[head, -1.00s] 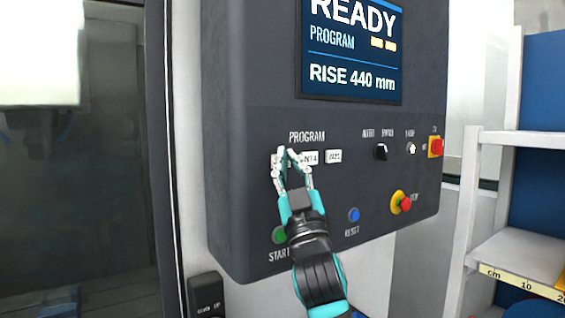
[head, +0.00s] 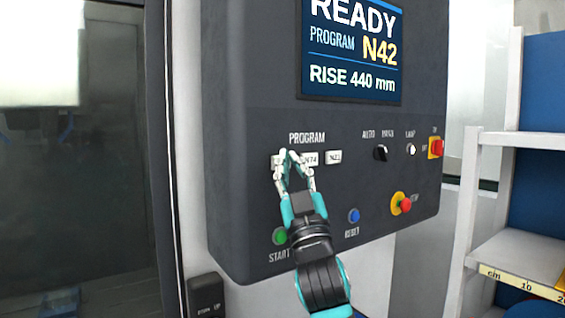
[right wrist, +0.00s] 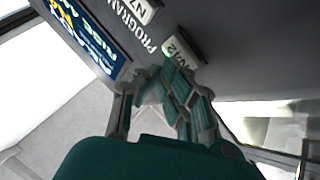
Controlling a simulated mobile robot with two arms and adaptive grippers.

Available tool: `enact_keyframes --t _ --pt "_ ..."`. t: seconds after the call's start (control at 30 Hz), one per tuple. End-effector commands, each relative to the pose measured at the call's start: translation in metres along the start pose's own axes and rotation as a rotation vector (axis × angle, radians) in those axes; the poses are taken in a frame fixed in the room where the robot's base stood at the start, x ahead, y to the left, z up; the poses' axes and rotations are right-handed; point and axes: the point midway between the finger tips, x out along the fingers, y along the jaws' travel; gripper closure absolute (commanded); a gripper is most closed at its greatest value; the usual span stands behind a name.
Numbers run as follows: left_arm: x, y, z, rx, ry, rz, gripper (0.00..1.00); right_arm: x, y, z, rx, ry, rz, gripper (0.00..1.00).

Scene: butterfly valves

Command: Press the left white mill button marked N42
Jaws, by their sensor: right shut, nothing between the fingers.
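The left white button (head: 275,161) is the first in the PROGRAM row on the dark panel, and my right gripper partly covers it in the head view. In the right wrist view a white button (right wrist: 183,50), its marking looking like N42, lies just beyond the fingertips. My right gripper (head: 289,154) is shut and empty, its fingertips at the left button's right edge. It also shows in the right wrist view (right wrist: 170,84). I cannot tell whether it touches the button. The screen (head: 350,50) reads READY, PROGRAM N42, RISE 440 mm. My left gripper is out of view.
A middle button (head: 310,159) marked N74 and a right white button (head: 333,157) sit close beside. Below are a green START button (head: 280,236), a blue RESET button (head: 353,215) and a red stop knob (head: 405,204). A shelf (head: 520,262) stands at right.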

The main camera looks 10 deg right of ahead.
Motion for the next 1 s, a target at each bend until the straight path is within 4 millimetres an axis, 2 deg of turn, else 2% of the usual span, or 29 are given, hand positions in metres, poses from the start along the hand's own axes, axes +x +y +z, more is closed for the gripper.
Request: enact_keyframes --t 0.47,1.0 --pt "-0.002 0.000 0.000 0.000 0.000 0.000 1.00 -0.006 0.005 -0.005 -0.002 0.001 0.000 1.00" --pt "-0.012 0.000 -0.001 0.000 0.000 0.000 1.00 -0.038 0.028 -0.028 -0.002 0.001 0.000 1.00"
